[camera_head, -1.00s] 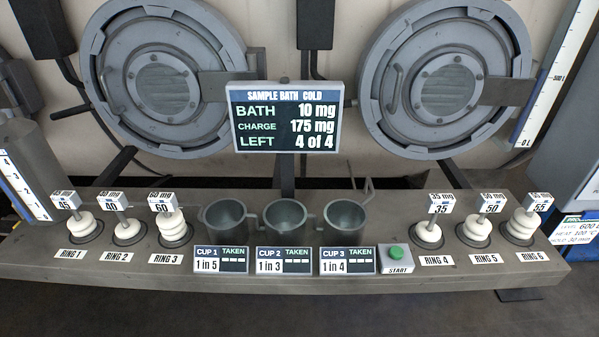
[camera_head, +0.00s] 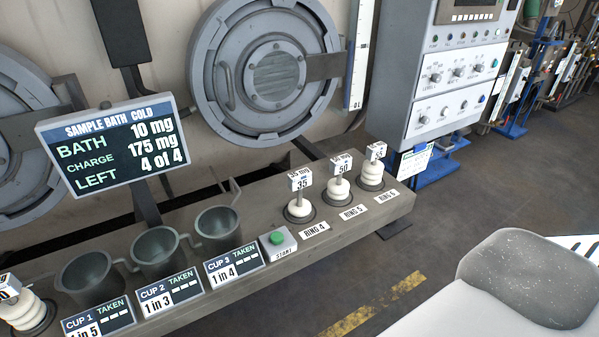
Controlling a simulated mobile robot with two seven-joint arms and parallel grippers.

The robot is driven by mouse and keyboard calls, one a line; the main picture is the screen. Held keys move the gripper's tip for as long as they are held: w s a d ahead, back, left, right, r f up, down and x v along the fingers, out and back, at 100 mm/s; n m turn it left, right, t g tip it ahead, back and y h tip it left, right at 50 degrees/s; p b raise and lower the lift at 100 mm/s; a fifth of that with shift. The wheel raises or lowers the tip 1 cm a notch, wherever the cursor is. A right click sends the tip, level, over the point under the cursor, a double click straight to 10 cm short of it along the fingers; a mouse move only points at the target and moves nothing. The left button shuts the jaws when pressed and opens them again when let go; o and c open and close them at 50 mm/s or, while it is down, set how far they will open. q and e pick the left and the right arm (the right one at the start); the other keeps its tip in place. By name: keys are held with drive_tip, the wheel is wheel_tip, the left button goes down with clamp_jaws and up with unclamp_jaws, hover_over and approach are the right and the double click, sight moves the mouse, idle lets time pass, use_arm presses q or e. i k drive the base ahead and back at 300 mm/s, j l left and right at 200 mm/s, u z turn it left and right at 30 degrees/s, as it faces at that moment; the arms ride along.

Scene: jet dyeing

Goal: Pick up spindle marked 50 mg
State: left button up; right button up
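The spindle marked 50 (camera_head: 339,184) stands upright in the ring labelled RING 5 (camera_head: 352,212), on the right part of the grey bench. It has white rounded discs stacked below a white tag block. Neither of my grippers shows in the view. A white and grey rounded part at the lower right (camera_head: 530,275) looks like part of my own body.
The bench (camera_head: 240,290) also holds three grey cups (camera_head: 217,229), a green START button (camera_head: 277,238) and, at the left edge, another spindle (camera_head: 20,312). A display board (camera_head: 115,145) stands behind the cups. A control cabinet (camera_head: 440,90) stands behind right. Floor right of the bench is open.

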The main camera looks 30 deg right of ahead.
sight(338, 190)
drive_tip(key=l+u, duration=0.2)
drive_tip(key=u, duration=0.45)
drive_tip(key=k+l+u, duration=0.4)
drive_tip(key=l+u, duration=0.2)
drive_tip(key=l, duration=0.15)
drive_tip(key=k+l+u, duration=0.25)
drive_tip(key=k+l, duration=0.3)
drive_tip(key=l, duration=0.2)
drive_tip(key=k+l, duration=0.7)
drive_tip(key=i+j, duration=0.8)
drive_tip(key=i, duration=0.05)
